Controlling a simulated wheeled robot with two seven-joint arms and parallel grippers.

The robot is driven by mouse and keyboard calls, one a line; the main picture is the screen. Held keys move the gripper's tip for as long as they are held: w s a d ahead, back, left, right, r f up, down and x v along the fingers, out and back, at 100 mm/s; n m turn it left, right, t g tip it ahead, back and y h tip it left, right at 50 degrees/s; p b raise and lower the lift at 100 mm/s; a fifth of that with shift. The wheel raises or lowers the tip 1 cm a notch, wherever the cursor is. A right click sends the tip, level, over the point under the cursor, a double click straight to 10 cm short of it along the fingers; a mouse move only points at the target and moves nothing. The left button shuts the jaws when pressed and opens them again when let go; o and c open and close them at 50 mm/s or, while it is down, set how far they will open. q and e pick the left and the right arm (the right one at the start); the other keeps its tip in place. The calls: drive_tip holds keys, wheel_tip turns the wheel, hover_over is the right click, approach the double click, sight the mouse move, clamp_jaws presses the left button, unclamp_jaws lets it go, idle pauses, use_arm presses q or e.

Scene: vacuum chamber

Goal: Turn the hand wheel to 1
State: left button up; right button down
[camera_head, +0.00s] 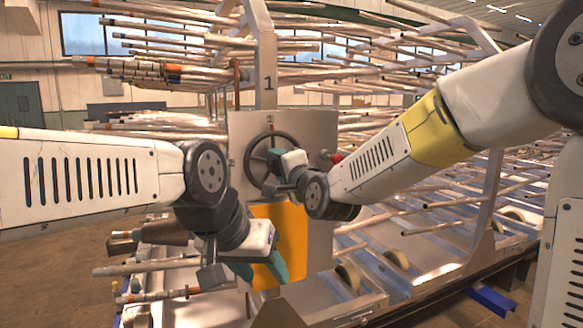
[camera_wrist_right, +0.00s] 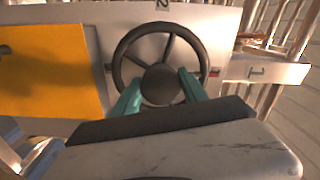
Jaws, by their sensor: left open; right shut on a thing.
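The dark hand wheel (camera_head: 251,151) stands upright on a pale panel (camera_head: 237,125). In the wrist view the wheel (camera_wrist_right: 120,50) faces me, with two spokes clear above its hub (camera_wrist_right: 160,82). My right gripper (camera_head: 272,172) is at the wheel; in the wrist view its teal fingers (camera_wrist_right: 160,95) lie either side of the hub, shut on the wheel. The lower rim is partly hidden. A black "1" is on the post (camera_head: 268,83) above; in the wrist view a "1" plate (camera_wrist_right: 257,72) is right of the wheel. My left gripper (camera_head: 262,268) is open and empty, below the wheel.
A yellow plate (camera_head: 292,225) is below the wheel, behind my left gripper. A red knob (camera_head: 337,158) sticks out right of the wheel. Pale rods fill racks behind and to both sides. A metal frame with rollers (camera_head: 347,278) runs low at the right.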

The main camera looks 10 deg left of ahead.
drive_tip(key=shift+m, duration=0.5)
drive_tip(key=c, duration=0.6)
unclamp_jaws()
drive_tip(key=v, duration=0.7)
drive_tip(key=shift+s+d, duration=0.25)
drive_tip(key=shift+s, duration=0.1)
